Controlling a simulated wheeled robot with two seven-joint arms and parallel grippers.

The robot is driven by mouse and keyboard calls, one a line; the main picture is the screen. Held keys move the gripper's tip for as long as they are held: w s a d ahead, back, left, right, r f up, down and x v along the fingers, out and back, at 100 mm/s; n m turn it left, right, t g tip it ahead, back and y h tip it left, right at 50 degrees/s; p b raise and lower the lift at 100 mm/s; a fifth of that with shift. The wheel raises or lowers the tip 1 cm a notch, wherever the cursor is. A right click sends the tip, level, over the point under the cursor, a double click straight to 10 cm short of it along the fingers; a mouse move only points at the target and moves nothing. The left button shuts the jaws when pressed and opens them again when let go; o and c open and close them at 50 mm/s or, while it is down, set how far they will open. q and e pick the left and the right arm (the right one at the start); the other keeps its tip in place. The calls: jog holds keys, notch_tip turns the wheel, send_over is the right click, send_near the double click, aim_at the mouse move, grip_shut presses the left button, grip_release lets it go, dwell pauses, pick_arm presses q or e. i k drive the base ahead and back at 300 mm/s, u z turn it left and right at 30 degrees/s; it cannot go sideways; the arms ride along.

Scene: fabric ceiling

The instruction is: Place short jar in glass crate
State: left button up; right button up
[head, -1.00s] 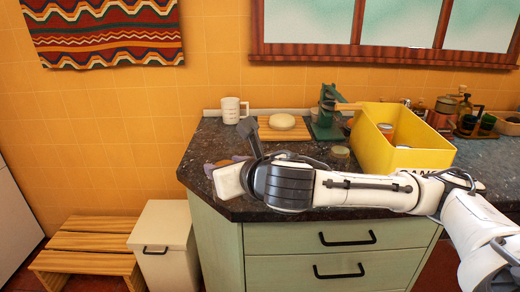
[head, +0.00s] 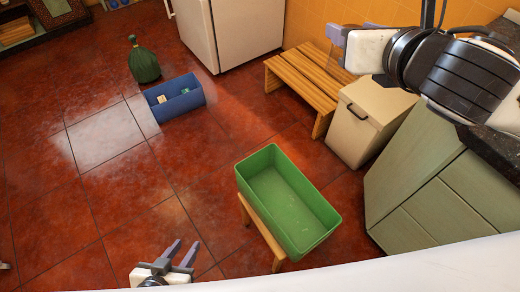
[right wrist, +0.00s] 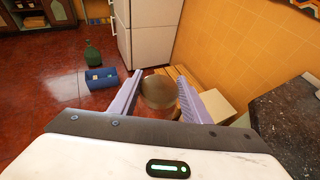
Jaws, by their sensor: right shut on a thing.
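My right gripper (right wrist: 159,76) is shut on a short jar (right wrist: 158,92) with a brownish round top, held between its two lilac fingers. In the head view the right gripper (head: 338,33) is at the upper right, above the wooden bench, and the jar cannot be made out there. A green crate (head: 327,238), empty, stands on a small wooden stool. A blue crate (head: 161,117) on the floor farther back holds small items. No readable label shows which is the glass crate. My left gripper (head: 187,243) is open and empty at the bottom.
A wooden slatted bench (head: 303,75) and a lidded beige bin (head: 367,120) stand beside the green-grey cabinet (head: 425,195). A dark green bottle-shaped object (head: 144,65) stands behind the blue crate, near the white fridge (head: 235,35).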

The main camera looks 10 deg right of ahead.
aim_at(271, 196)
jog(key=u, duration=0.15)
jog(key=k, duration=0.5)
jog(key=u, duration=0.65)
